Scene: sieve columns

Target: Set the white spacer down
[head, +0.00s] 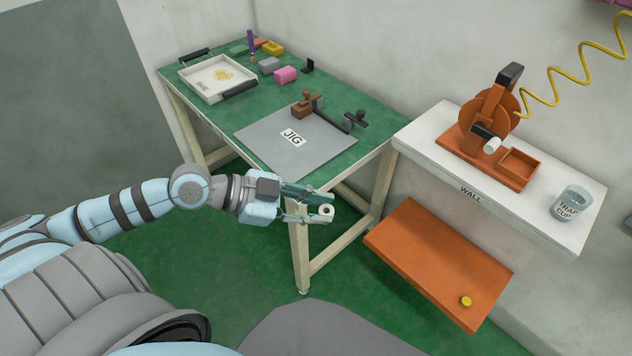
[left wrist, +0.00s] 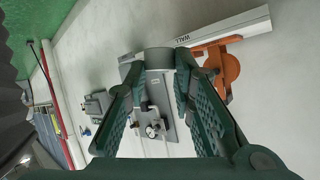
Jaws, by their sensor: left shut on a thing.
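The white spacer (head: 326,213) is a small ring with a hole. It sits at the fingertips of my left gripper (head: 322,205), which is shut on it. The gripper holds it in the air, in front of the green table's near right leg in the head view. In the left wrist view, a round, shaded piece (left wrist: 158,60) lies between the fingertips. Its colour is hard to tell there, and the fingers hide its sides. My right gripper is not in view.
A grey plate labelled JIG (head: 270,142) lies on the green table (head: 222,121), with a white tray (head: 247,73) behind. To the right, a white wall shelf (head: 420,142) bears an orange device (head: 489,158) and a clear cup (head: 572,203). An orange board (head: 430,262) sits lower.

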